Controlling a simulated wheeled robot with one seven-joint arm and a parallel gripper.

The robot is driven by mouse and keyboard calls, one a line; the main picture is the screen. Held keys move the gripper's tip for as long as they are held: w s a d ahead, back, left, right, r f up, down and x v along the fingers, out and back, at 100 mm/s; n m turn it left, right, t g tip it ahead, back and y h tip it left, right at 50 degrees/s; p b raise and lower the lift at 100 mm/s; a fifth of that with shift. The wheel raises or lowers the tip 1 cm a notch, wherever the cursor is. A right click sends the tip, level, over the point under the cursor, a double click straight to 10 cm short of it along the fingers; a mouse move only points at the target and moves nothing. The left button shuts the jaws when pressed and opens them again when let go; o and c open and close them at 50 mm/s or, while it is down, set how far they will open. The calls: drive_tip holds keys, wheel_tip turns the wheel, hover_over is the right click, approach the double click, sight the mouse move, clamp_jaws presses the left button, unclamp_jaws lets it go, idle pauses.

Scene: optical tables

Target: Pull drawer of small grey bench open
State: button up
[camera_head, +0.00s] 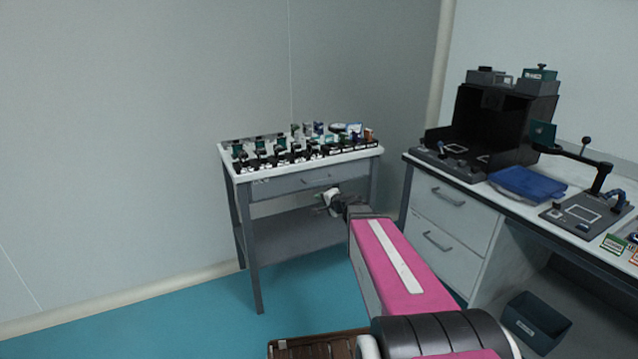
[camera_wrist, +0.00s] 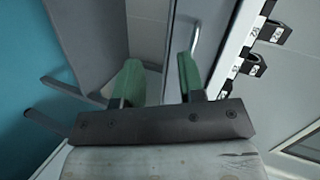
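The small grey bench (camera_head: 230,172) stands against the wall left of centre in the head view. Its drawer (camera_head: 275,187) sits under the white top and looks shut. The drawer's bar handle (camera_head: 318,180) is near the front's middle. My gripper (camera_head: 331,200) is just below and right of the handle in that view. In the wrist view my gripper (camera_wrist: 157,68) has two green fingers spread apart with nothing between them. The handle (camera_wrist: 195,38) shows there just beyond the right fingertip, not between the fingers. Whether that finger touches it I cannot tell.
Several small optical mounts (camera_head: 290,150) crowd the bench top. A lower shelf (camera_head: 290,238) lies under the drawer. A larger bench (camera_head: 455,205) with two handled drawers stands close on the right. Blue floor (camera_head: 190,310) is clear at the left front.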

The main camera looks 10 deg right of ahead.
sight(320, 180)
drive_tip(key=w+d+r+m+t+h, duration=0.2)
drive_tip(key=w+d+r+m+t, duration=0.1)
drive_tip(key=w+d+m, duration=0.15)
drive_tip(key=x, duration=1)
drive_tip(key=shift+w+a, duration=0.3)
drive_tip(key=shift+w, duration=0.05)
clamp_jaws()
